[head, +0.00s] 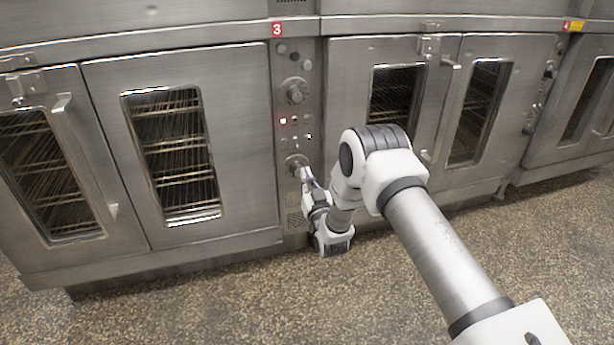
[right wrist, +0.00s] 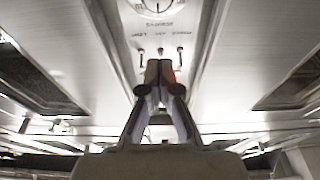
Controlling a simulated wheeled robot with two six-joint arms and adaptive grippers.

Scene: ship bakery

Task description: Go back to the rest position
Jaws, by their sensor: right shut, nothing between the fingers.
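My right gripper (head: 299,172) is in front of the control panel (head: 288,110) between two steel ovens, close to the lower knob (head: 296,165). Whether it touches the knob cannot be told. In the right wrist view the right gripper (right wrist: 161,75) has its fingertips together with nothing between them, in front of a panel with small switches (right wrist: 180,55) and a round dial (right wrist: 158,8). My right arm reaches in from the lower right. My left gripper is not in view.
Another two-door oven (head: 345,80) stands to the right, also shut. A red label 3 (head: 277,29) is above the panel. The speckled floor (head: 220,300) in front is clear.

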